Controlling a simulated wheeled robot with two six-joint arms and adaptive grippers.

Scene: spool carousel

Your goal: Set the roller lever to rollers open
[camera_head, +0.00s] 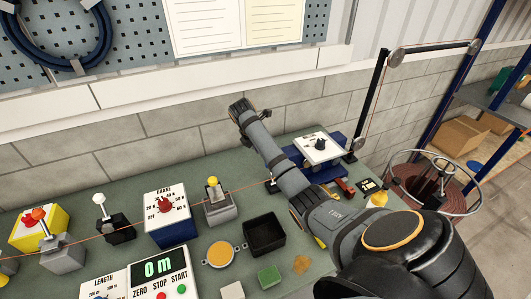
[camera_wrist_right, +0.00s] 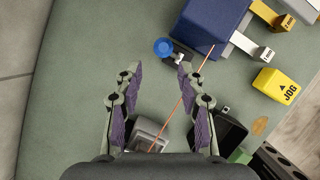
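My right arm reaches from the lower right across the bench. In the right wrist view my right gripper (camera_wrist_right: 160,68) is open and empty, with its two fingers apart. A grey block (camera_wrist_right: 150,132) lies beyond the base of the fingers, crossed by the orange wire. In the head view, a grey block with a yellow-knobbed lever (camera_head: 213,188) stands left of my arm. A black stand with a white-knobbed lever (camera_head: 104,213) and a grey block with an orange-knobbed lever (camera_head: 50,239) stand farther left. I cannot tell which is the roller lever. My left gripper is not in view.
A blue box (camera_wrist_right: 207,27) and a blue knob (camera_wrist_right: 163,47) lie ahead of the fingers. A black bin (camera_head: 265,234), an orange-topped dish (camera_head: 220,254), a green block (camera_head: 269,276) and a dial box (camera_head: 167,211) stand on the bench. The wire crosses it.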

